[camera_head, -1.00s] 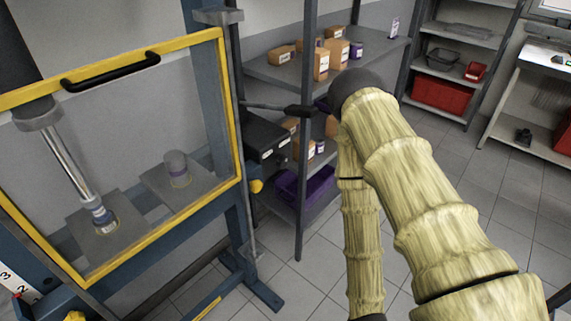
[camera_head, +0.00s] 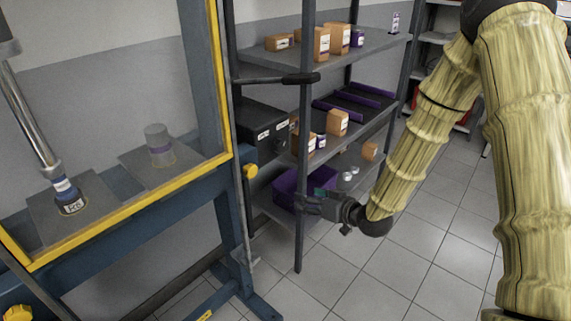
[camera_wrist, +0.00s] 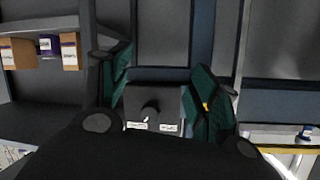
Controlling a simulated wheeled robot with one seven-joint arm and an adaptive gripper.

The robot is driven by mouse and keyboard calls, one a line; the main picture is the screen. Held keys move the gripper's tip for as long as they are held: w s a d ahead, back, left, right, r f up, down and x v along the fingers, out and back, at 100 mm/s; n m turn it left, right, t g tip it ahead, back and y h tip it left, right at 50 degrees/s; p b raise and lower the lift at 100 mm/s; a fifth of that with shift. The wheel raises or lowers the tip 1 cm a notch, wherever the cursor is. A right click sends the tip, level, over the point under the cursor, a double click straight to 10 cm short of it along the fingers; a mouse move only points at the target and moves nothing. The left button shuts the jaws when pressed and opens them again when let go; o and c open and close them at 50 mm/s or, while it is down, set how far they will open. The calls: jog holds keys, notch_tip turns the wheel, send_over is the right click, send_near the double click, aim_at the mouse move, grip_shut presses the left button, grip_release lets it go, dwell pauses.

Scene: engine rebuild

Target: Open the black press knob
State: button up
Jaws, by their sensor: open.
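A round black knob (camera_wrist: 150,108) sits on the front of a dark box with white labels in the wrist view. In the head view, this looks like the black box (camera_head: 262,135) on the right side of the blue press, with a small dark knob (camera_head: 294,122) sticking out. My gripper (camera_head: 308,203) is lower and to the right of the box, in front of the shelf post. In the wrist view, its green-padded fingers (camera_wrist: 162,80) are apart and empty. The knob shows between them, farther off and not touched.
The blue press frame (camera_head: 207,75) has a yellow-edged guard (camera_head: 130,220). A black-gripped lever (camera_head: 300,79) juts out above the box. A shelf rack (camera_head: 275,68) with cartons and a purple bin (camera_head: 292,187) stands behind. The tiled floor (camera_head: 355,265) in front is clear.

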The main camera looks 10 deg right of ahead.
aim_at(283, 147)
jog(key=w+d+r+n+t+y+b, duration=0.1)
jog(key=w+r+n+t+y+b, duration=0.25)
jog(key=r, duration=0.65)
jog(key=shift+m+g, duration=0.25)
jog(key=shift+g, duration=0.4)
jog(key=x, duration=0.7)
jog(key=b+x, duration=0.1)
jog(key=x, duration=0.3)
jog(key=shift+w+d+r, duration=0.15)
jog(key=shift+w+r, duration=0.2)
jog(key=shift+w, duration=0.25)
jog(key=c, duration=1)
